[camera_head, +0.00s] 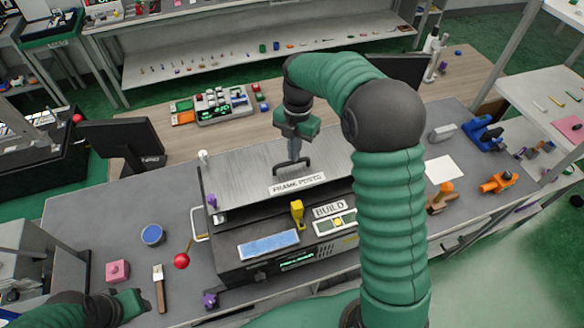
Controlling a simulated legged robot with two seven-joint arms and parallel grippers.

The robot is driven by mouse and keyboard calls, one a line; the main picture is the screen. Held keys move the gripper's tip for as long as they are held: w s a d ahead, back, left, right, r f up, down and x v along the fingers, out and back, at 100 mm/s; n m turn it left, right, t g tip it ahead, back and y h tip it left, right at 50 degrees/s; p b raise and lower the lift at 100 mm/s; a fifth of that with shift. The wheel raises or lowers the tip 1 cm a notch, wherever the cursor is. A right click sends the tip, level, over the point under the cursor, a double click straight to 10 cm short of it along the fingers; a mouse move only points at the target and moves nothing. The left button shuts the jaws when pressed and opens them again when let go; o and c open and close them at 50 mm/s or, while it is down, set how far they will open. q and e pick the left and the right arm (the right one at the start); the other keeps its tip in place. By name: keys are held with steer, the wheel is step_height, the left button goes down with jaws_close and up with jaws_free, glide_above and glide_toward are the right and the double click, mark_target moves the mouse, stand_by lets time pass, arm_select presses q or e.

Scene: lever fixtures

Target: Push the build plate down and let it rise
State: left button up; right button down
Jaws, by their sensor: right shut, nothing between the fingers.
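A machine labelled BUILD stands in the middle of the bench, with a wide grey metal plate (240,178) across its top. The plate bears a white FRAME POSTS label (297,184) and a dark arched handle-like piece (292,168). My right gripper (294,154) is shut and empty, pointing down at this piece; I cannot tell whether it touches. My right forearm hides the plate's right part. My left gripper (132,303) is low at the left, away from the machine, and its jaws are unclear.
A blue round container (152,235), a pink block (117,271) and a brush (159,287) lie at left. A blue clamp-like tool (484,134) and orange tool (497,182) are at right.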

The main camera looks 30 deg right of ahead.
steer(key=shift+a, duration=0.2)
steer(key=shift+f, duration=0.1)
step_height(320, 180, down, 2)
steer(key=shift+s+f+b, duration=0.1)
steer(key=shift+f+b, duration=0.1)
steer(key=shift+b, duration=0.5)
steer(key=shift+d+r+p, duration=0.15)
steer(key=shift+r+p, duration=0.2)
steer(key=shift+p, duration=0.15)
steer(key=shift+w+d+r+p, duration=0.3)
steer(key=shift+d+p, duration=0.15)
steer(key=shift+p, duration=0.2)
steer(key=shift+w+d+r+p, duration=0.3)
steer(key=shift+d+p, duration=0.15)
steer(key=shift+p, duration=0.15)
steer(key=shift+w+d+f, duration=0.15)
steer(key=shift+d, duration=0.1)
steer(key=shift+w+d+f, duration=0.1)
steer(key=shift+f, duration=0.1)
steer(key=shift+d, duration=0.2)
